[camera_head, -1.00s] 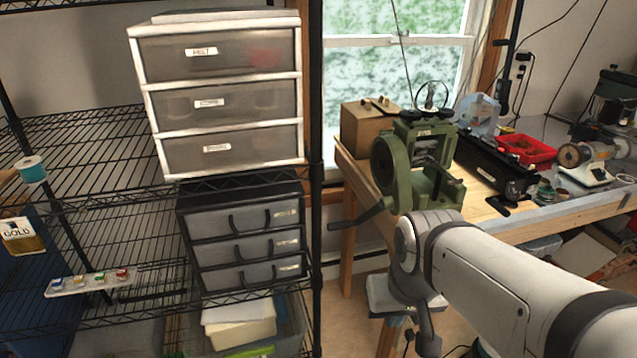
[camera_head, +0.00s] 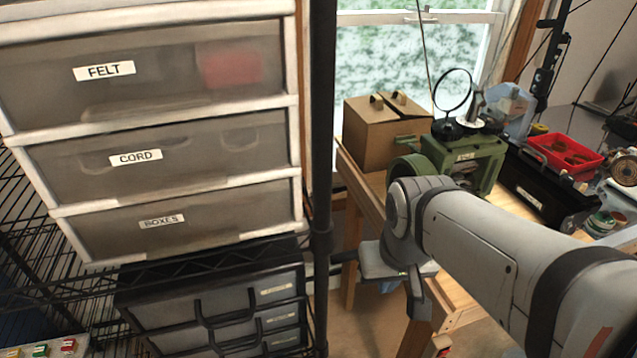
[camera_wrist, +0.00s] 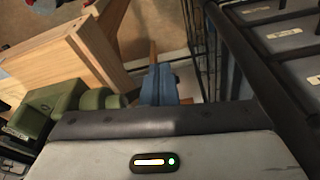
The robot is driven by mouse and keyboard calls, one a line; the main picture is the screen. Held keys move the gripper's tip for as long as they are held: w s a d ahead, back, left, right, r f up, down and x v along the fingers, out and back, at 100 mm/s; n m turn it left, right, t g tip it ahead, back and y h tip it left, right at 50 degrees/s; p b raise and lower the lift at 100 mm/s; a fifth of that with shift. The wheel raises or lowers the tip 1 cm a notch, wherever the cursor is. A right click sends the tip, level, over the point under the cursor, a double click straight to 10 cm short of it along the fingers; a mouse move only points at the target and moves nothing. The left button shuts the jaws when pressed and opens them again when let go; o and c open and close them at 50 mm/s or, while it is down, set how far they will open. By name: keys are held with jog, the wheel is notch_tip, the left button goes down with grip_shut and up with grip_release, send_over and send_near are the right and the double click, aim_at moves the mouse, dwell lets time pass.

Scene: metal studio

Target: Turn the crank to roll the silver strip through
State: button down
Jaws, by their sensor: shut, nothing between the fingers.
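The green rolling mill (camera_head: 470,160) stands on the wooden bench in the head view, its lower front hidden behind my arm. Its round green wheel (camera_head: 405,168) shows just above my wrist. The dark end of the crank (camera_head: 343,256) sticks out left of my gripper; the rest is hidden. My gripper (camera_head: 388,287) points down beside the bench's near-left end, with its blue fingers shut and empty. In the wrist view the blue fingers (camera_wrist: 160,92) are together, right of the green mill (camera_wrist: 50,108). I cannot make out the silver strip or whether my gripper touches the crank.
A black rack post (camera_head: 322,150) and drawer units (camera_head: 150,205) stand close on the left. A cardboard box (camera_head: 385,135), a ring magnifier (camera_head: 452,95) and a red tray (camera_head: 565,150) are on the bench. The wrist view shows floor (camera_wrist: 150,20) beyond the fingers.

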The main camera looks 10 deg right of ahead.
jog(key=w+a+f+n+p, duration=0.1)
jog(key=w+f+p, duration=0.15)
jog(key=w, duration=0.85)
jog(key=w+a+f+n+p, duration=0.1)
jog(key=w+a+f, duration=0.15)
jog(key=w, duration=0.95)
jog(key=w+f, duration=0.8)
notch_tip(320, 180, down, 11)
jog(key=s+p, duration=0.1)
jog(key=p, duration=0.1)
jog(key=shift+y, duration=0.3)
jog(key=shift+a, duration=0.1)
